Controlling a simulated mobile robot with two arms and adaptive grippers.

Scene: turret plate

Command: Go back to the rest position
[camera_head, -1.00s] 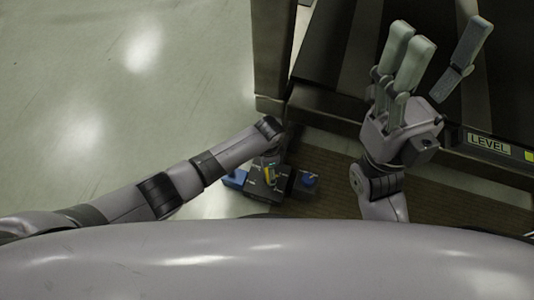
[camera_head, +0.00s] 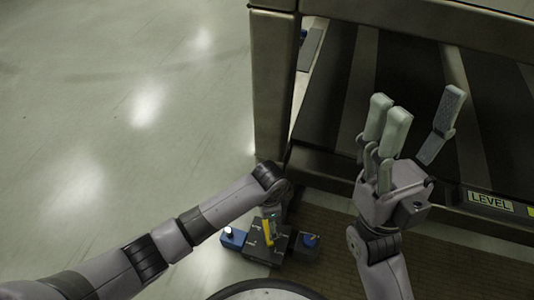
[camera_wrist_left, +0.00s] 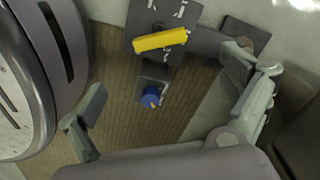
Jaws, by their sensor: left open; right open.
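My right gripper (camera_head: 418,107) is open and empty, its fingers pointing up the picture in front of the dark metal frame, with a wide gap between the finger pair and the single finger. My left arm comes in from the left and bends down at the wrist, so in the head view its gripper is mostly hidden. In the left wrist view the left gripper (camera_wrist_left: 165,82) is open, its fingers wide apart with nothing between them. Below it is a dark control box (camera_head: 262,249) with a yellow handle (camera_wrist_left: 160,40) and a blue knob (camera_wrist_left: 150,97).
A dark metal frame (camera_head: 272,110) with a slatted bed stands at the upper right, marked by a LEVEL label (camera_head: 490,202). A brown ribbed mat (camera_head: 335,270) lies below it. Blue parts (camera_head: 233,237) flank the control box. The grey floor at the left is clear.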

